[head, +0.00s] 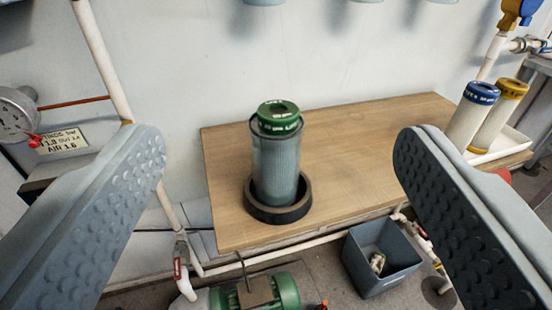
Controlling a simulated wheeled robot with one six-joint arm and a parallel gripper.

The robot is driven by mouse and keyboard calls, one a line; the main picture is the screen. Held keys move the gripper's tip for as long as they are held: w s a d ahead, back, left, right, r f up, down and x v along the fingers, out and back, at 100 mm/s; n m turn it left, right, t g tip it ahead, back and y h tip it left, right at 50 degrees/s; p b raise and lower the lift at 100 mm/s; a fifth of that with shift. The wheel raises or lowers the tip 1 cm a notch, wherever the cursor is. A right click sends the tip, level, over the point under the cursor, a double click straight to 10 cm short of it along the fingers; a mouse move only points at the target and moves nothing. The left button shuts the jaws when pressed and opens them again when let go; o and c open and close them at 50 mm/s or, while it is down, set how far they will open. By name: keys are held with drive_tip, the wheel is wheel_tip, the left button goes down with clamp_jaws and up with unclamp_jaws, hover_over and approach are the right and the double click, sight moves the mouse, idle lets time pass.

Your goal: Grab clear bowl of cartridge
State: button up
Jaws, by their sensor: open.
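The clear bowl (259,167) stands upright on the wooden bench, its lower end within a black ring (253,211). Through its clear wall I see a pale blue-grey ribbed cartridge (280,172). The cartridge's green cap (279,116), with white lettering and a dark centre hole, sticks up above the bowl's rim. My gripper (279,158) is open and empty. Its two grey, dimpled fingers show at the left and right, wide apart. The bowl is between them in the picture, farther off, and neither finger touches it.
The wooden bench (360,140) is clear around the ring. A grey bin (381,256) and green motor (284,290) are below the front edge. White pipe (103,55) rises at left.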

drive_tip(key=o, duration=0.5)
drive_tip(key=shift+w, duration=0.1)
drive_tip(key=r+n+g, duration=0.1)
drive_tip(key=n+g, duration=0.3)
drive_tip(key=g, duration=1.3)
hover_over(276, 127)
drive_tip(key=w, duration=0.3)
wheel_tip(276, 127, down, 17)
